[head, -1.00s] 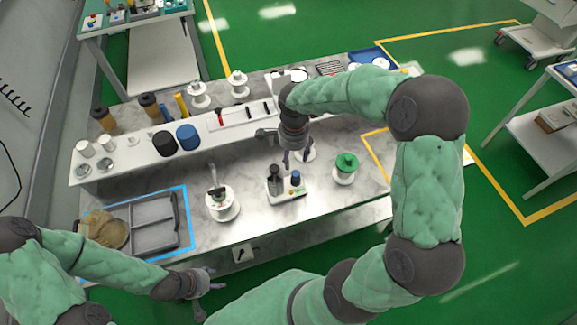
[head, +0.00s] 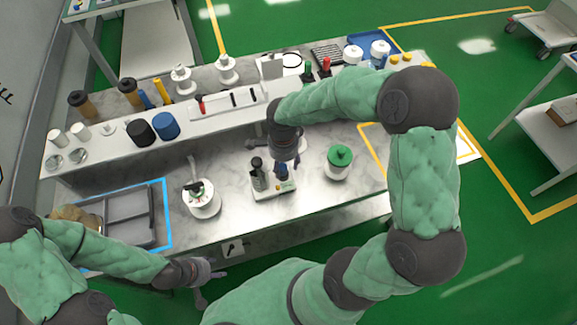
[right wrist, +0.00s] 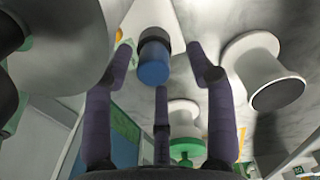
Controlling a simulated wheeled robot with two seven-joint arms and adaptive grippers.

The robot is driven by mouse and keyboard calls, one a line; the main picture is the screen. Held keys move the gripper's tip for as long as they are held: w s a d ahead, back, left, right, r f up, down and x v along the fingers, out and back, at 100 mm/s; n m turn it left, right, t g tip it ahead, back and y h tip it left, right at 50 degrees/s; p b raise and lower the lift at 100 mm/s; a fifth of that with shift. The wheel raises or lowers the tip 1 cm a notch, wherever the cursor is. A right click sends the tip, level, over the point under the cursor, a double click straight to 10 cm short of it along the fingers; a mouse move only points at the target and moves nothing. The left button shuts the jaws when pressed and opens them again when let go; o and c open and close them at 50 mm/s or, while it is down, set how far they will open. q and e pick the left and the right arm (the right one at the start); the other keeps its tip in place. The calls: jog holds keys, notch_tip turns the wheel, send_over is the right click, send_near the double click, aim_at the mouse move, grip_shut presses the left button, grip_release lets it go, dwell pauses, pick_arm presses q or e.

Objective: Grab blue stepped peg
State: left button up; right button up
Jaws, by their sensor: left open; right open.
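The blue stepped peg (head: 282,172) stands upright on a small white base (head: 262,192), beside a dark grey peg (head: 257,172). In the right wrist view the peg (right wrist: 153,66) shows a blue part and a dark part, lying between the spread fingers. My right gripper (head: 286,163) is open, pointing down right at the peg; the head view partly hides the peg behind it. I cannot tell whether any finger touches it. My left gripper (head: 214,279) is open and empty at the table's front edge, far from the peg.
A green-topped white spool (head: 338,163) stands right of the base, and a white pot (head: 201,200) stands left. Black (head: 141,132) and blue (head: 166,126) cylinders stand on the raised shelf behind. A grey tray (head: 127,238) lies at the left. Bare worktop lies between these.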

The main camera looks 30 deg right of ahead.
jog(key=shift+s+a+f, duration=0.15)
jog(key=shift+a+f, duration=0.1)
jog(key=shift+a, duration=0.25)
jog(key=shift+d, duration=0.15)
jog(key=c, duration=1)
jog(key=shift+c, duration=0.2)
jog(key=shift+r, duration=0.15)
